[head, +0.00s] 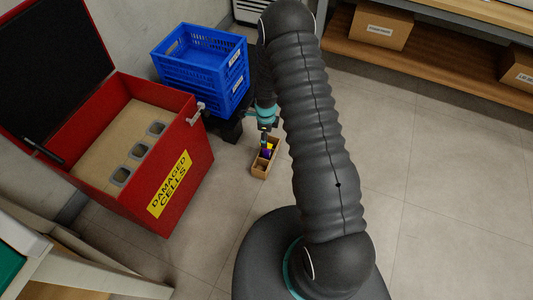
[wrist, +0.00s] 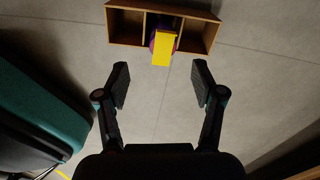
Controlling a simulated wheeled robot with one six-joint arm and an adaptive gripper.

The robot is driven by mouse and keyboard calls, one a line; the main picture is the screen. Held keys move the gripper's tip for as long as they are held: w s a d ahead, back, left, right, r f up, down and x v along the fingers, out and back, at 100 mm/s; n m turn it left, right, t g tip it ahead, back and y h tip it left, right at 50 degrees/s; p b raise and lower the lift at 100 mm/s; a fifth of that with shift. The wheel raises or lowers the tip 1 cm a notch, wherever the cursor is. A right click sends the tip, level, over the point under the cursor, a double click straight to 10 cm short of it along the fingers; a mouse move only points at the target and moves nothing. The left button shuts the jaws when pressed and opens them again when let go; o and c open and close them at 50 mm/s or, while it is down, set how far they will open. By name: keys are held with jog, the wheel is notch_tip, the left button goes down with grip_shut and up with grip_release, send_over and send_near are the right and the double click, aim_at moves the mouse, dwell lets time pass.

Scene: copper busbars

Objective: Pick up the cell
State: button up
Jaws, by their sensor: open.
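The cell (wrist: 153,42) looks purple, with a flat yellow piece (wrist: 163,50) covering much of it. It is in the middle compartment of a small wooden box (wrist: 126,20) at the top of the wrist view; the side compartments look empty. In the head view the purple cell (head: 266,153) shows in the box (head: 259,173) on the floor. My gripper (wrist: 162,78) is open and empty, its two fingers apart on either side of the line to the cell, short of the box in the picture. In the head view my gripper (head: 264,135) is small and partly hidden by my arm.
A red open bin (head: 195,160) labelled "DAMAGED CELLS" stands left of the box, with several square holes in its inner panel. Blue crates (head: 205,55) are stacked behind. A shelf with cardboard boxes (head: 367,27) is at upper right. Floor at right is clear.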

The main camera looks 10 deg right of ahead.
aim_at(266, 153)
notch_tip(266, 153, down, 10)
jog(key=shift+w+d+f, duration=0.15)
jog(key=shift+f, duration=0.1)
dwell(0.4)
grip_shut()
